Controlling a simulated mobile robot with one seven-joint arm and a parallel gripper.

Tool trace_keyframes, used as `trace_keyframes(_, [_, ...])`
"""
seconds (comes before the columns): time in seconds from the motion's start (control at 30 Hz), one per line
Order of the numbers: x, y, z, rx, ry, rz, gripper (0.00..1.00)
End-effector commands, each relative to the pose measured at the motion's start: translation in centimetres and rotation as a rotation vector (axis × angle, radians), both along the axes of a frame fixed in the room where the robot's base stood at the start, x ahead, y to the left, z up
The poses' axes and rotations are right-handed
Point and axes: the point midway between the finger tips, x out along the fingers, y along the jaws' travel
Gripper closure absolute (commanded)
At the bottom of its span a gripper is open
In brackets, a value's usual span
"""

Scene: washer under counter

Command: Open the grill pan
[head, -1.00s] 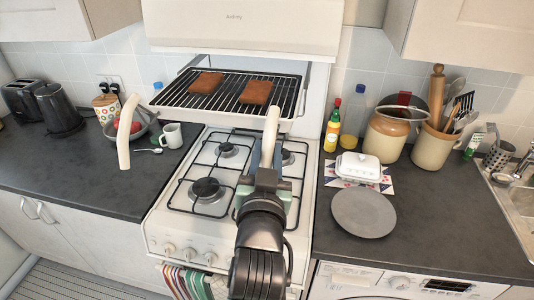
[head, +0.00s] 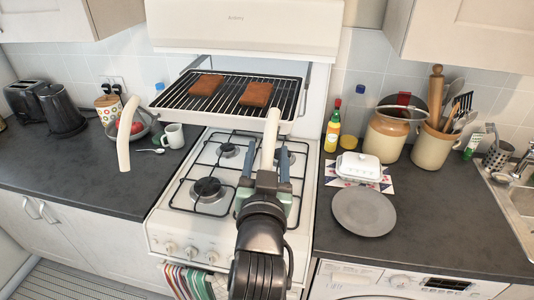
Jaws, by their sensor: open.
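The grill pan (head: 165,108) is a white tray with a wire rack, pulled well out from under the eye-level grill hood above the hob. Two brown slices (head: 206,85) lie on its rack. A cream handle (head: 127,130) hangs at its front left and another cream handle (head: 270,135) at its front right. My gripper (head: 266,165) is open, its fingers apart on either side of the lower end of the right handle in the picture. Whether either finger touches the handle cannot be told. My wrist hides part of the cooker front.
The white hob (head: 205,190) with black pan supports lies below. On the right counter are a grey plate (head: 364,212), a white butter dish (head: 358,167), bottles and jars. A mug (head: 173,135), bowl and kettle (head: 60,108) stand on the left counter.

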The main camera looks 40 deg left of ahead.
Motion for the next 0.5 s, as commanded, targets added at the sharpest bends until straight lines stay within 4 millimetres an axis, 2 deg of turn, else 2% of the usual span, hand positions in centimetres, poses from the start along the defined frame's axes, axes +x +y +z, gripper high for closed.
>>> trace_keyframes(0.17, [-0.9,-0.7,-0.2,0.000,0.000,-0.001,0.41])
trace_keyframes(0.5, [-5.7,-4.8,-0.5,0.001,0.001,-0.002,0.41])
